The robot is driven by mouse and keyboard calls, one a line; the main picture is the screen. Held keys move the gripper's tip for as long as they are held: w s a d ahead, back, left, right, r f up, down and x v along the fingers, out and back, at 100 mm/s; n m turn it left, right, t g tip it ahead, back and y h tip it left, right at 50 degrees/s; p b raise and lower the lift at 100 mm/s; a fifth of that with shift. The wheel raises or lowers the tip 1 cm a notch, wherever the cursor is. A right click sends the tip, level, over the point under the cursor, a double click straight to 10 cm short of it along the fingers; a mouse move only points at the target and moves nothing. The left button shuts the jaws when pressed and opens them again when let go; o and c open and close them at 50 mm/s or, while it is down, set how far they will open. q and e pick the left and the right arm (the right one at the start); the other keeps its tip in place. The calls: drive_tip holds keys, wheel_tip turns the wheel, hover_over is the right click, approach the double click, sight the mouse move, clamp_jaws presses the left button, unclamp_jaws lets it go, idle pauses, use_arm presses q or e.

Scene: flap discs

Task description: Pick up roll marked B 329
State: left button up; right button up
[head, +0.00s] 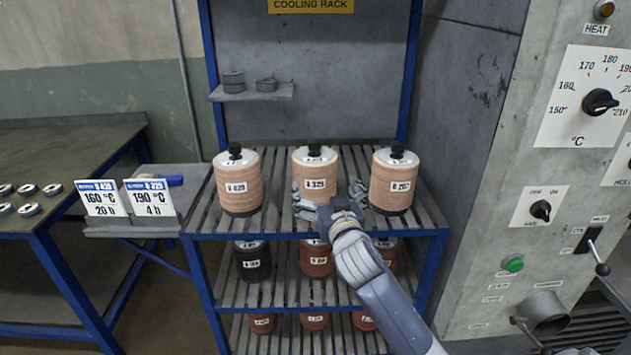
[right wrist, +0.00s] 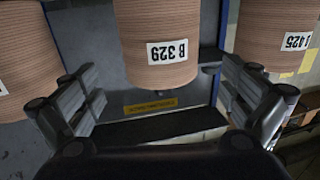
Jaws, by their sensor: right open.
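The roll marked B 329 (head: 315,168) stands upright in the middle of the top shelf of the cooling rack. It is tan and ribbed, with a white top and a dark knob. Its label reads clearly in the right wrist view, where the roll (right wrist: 155,40) hangs between the finger tips. My right gripper (head: 328,192) is open in front of this roll, one finger to each side of it. A gap shows between each finger and the roll in the wrist view. My left gripper is not in view.
Similar tan rolls stand at left (head: 238,182) and right (head: 394,182) on the same shelf, close to the fingers. Darker rolls (head: 252,262) fill lower shelves. Two sign cards (head: 122,198) stand on a side shelf. A grey control cabinet (head: 480,230) bounds the right side.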

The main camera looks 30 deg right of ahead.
sight(320, 178)
drive_tip(key=x, duration=0.5)
drive_tip(key=shift+r+p, duration=0.1)
drive_tip(key=shift+p, duration=0.3)
drive_tip(key=shift+p+x, duration=0.65)
drive_tip(key=shift+x, duration=1.35)
drive_tip(key=shift+w+d+f, duration=0.2)
drive_tip(key=shift+w+f, duration=0.05)
drive_tip(key=shift+w, duration=0.4)
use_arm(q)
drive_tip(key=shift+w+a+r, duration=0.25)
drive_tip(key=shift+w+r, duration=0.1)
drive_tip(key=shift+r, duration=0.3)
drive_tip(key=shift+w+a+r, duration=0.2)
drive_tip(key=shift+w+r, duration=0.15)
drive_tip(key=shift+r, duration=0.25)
use_arm(e)
drive_tip(key=c, duration=1.7)
drive_tip(key=shift+r, duration=0.35)
drive_tip(key=shift+c, duration=0.3)
